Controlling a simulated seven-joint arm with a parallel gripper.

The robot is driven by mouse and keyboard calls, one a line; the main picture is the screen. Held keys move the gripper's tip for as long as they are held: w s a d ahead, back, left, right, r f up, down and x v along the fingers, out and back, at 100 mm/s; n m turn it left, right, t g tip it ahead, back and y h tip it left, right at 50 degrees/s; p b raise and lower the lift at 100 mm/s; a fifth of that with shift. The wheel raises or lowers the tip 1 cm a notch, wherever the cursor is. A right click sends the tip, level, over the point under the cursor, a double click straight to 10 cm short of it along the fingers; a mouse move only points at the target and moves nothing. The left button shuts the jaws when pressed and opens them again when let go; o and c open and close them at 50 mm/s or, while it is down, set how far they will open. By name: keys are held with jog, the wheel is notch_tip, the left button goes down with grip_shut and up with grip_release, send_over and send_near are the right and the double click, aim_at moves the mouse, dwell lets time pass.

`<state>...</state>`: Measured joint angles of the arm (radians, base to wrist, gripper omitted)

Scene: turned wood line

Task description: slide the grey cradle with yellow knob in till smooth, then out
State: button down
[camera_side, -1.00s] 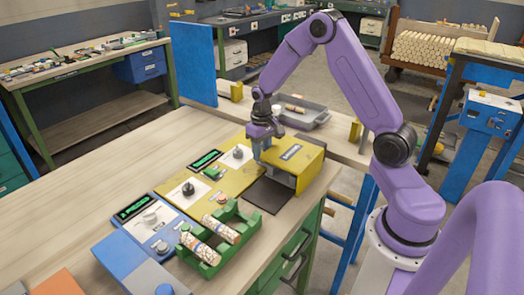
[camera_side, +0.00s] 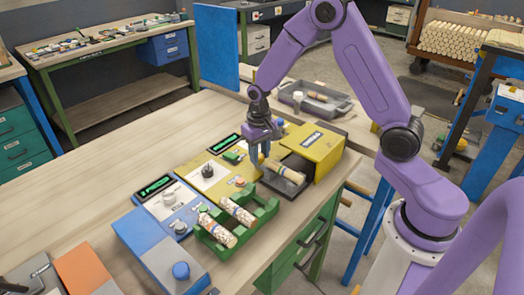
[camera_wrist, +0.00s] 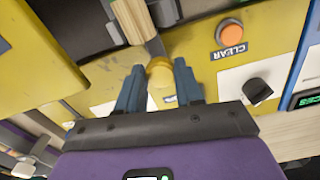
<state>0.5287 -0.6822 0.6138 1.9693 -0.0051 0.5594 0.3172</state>
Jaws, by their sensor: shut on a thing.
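My gripper (camera_side: 260,160) is shut on the yellow knob (camera_wrist: 160,78), which shows between the fingertips in the wrist view. The cradle bears a pale wooden piece (camera_side: 287,172) and lies outside the mouth of the yellow housing (camera_side: 312,148), over the dark plate. The wooden piece also shows beyond my fingers in the wrist view (camera_wrist: 153,46). My fingers hide part of the cradle and knob in the side view. The yellow panel has a lit green display (camera_side: 224,143), too small to read. An orange CLEAR button (camera_wrist: 229,32) shows to the right of my fingers.
A green rack (camera_side: 262,214) with two speckled cylinders stands in front of the panels. A blue panel with a lit display (camera_side: 155,188) is left of it. A grey tray (camera_side: 318,104) lies behind.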

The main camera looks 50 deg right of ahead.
jog(key=shift+a, duration=0.35)
jog(key=c, duration=0.8)
grip_release()
jog(key=shift+o, duration=0.3)
jog(key=shift+d, duration=0.1)
notch_tip(320, 180, up, 18)
jog(key=shift+f, duration=0.25)
